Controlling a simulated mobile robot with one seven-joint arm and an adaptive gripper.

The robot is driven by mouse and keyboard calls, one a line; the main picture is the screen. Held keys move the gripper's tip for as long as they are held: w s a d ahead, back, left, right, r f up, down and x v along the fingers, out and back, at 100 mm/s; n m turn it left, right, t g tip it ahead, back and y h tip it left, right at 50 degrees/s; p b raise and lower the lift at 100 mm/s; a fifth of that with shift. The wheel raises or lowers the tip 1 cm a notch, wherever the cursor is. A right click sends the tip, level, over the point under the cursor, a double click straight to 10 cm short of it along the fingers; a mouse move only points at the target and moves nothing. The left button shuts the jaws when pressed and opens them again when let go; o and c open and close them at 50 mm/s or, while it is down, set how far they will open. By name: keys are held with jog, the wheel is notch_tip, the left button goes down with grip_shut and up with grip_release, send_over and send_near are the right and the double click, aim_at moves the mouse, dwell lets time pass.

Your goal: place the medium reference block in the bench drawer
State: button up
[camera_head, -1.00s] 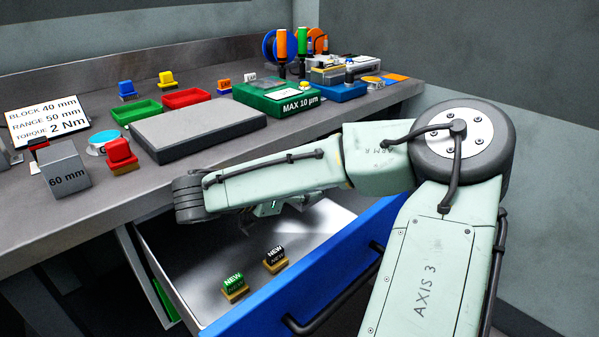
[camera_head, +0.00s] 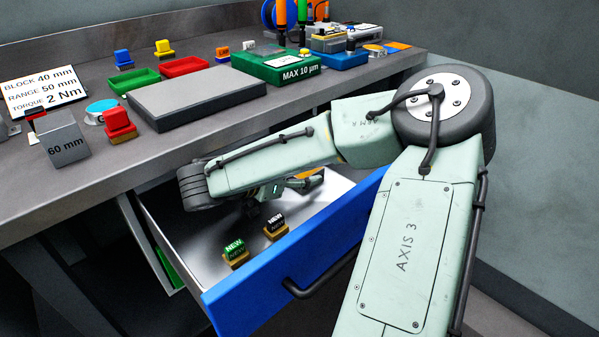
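The bench drawer (camera_head: 190,250) is pulled open, its blue front (camera_head: 285,270) towards me. My arm reaches over it, and my gripper (camera_head: 254,208) points down into the drawer. My own wrist hides most of the gripper, so I cannot tell whether its fingers are open or shut, or whether they hold anything. A grey block marked 60 mm (camera_head: 63,140) stands on the bench at the left. No block of another size is visible. The sign (camera_head: 42,96) behind it reads BLOCK 40 mm.
Two small NEW-labelled pieces (camera_head: 235,252) (camera_head: 275,226) lie in the drawer near its front. An orange item (camera_head: 310,181) lies in its far part, partly covered. On the bench are a grey slab (camera_head: 195,97), green tray (camera_head: 134,82), red tray (camera_head: 184,67) and green case (camera_head: 277,64).

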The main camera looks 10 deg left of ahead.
jog(key=shift+o, duration=1.1)
jog(key=shift+r, duration=0.15)
jog(key=shift+s+a, duration=0.2)
jog(key=b+v, duration=0.1)
jog(key=v, duration=0.4)
jog(key=shift+a, duration=0.1)
jog(key=p+v, duration=0.2)
jog(key=r+p+v, duration=0.1)
jog(key=p+v, duration=0.1)
jog(key=v, duration=0.1)
jog(key=shift+p, duration=0.4)
jog(key=shift+s+a+f+p, duration=0.1)
jog(key=shift+s+a+p, duration=0.15)
jog(key=shift+s+p, duration=0.4)
jog(key=shift+w, duration=0.15)
